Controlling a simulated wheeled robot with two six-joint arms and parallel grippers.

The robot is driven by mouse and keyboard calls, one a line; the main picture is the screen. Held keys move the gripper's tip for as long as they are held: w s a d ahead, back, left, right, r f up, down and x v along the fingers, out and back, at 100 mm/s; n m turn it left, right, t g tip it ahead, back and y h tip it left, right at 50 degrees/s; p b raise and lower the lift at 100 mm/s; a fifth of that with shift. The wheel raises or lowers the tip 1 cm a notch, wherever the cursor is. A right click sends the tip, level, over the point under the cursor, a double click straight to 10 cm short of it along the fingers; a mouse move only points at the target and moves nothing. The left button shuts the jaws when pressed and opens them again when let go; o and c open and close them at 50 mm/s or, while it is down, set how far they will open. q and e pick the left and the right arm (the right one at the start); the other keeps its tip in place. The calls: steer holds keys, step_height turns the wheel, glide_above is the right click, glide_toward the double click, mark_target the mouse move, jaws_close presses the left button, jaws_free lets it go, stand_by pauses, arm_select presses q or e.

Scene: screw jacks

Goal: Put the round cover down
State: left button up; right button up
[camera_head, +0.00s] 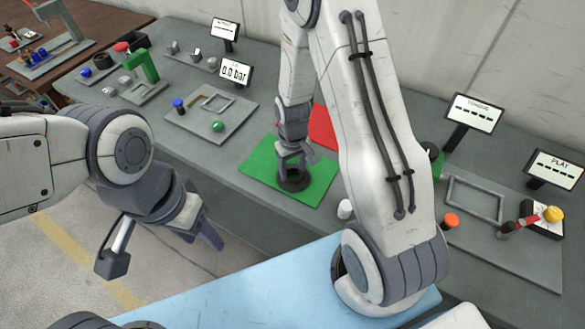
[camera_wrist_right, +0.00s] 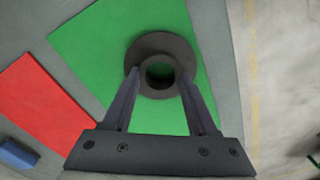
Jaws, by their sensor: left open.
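The round cover (camera_wrist_right: 151,44) is a dark grey flanged disc with a raised hollow hub. It lies over the green mat in the right wrist view; whether it touches the mat is hard to tell. My right gripper (camera_wrist_right: 159,76) has a finger on each side of the hub, and both seem to press on it. In the head view the cover (camera_head: 293,183) is low at the green mat (camera_head: 255,172), under my right gripper (camera_head: 290,160), which partly hides it. My left gripper (camera_head: 165,245) is open and empty, left of the bench and over the floor.
A red mat (camera_head: 322,127) lies beside the green one. A white cylinder (camera_head: 345,209) stands right of the green mat. A fixture plate with a green ball (camera_head: 218,126) is to the left. An orange-topped part (camera_head: 450,220) and display stands are at right.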

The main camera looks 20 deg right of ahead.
steer(key=o, duration=0.3)
steer(key=shift+o, duration=0.2)
steer(key=shift+r, duration=0.15)
step_height(320, 180, up, 12)
steer(key=b, duration=0.2)
steer(key=s+a+r+n, duration=0.2)
steer(key=s+a+r, duration=0.2)
steer(key=s+a, duration=0.3)
steer(key=s+a+r+n+y, duration=0.1)
steer(key=s+a+r+n, duration=0.2)
steer(key=s+a, duration=0.4)
steer(key=s+r, duration=0.1)
steer(key=s, duration=0.5)
steer(key=shift+s+a+n, duration=0.15)
steer(key=shift+s+n, duration=0.15)
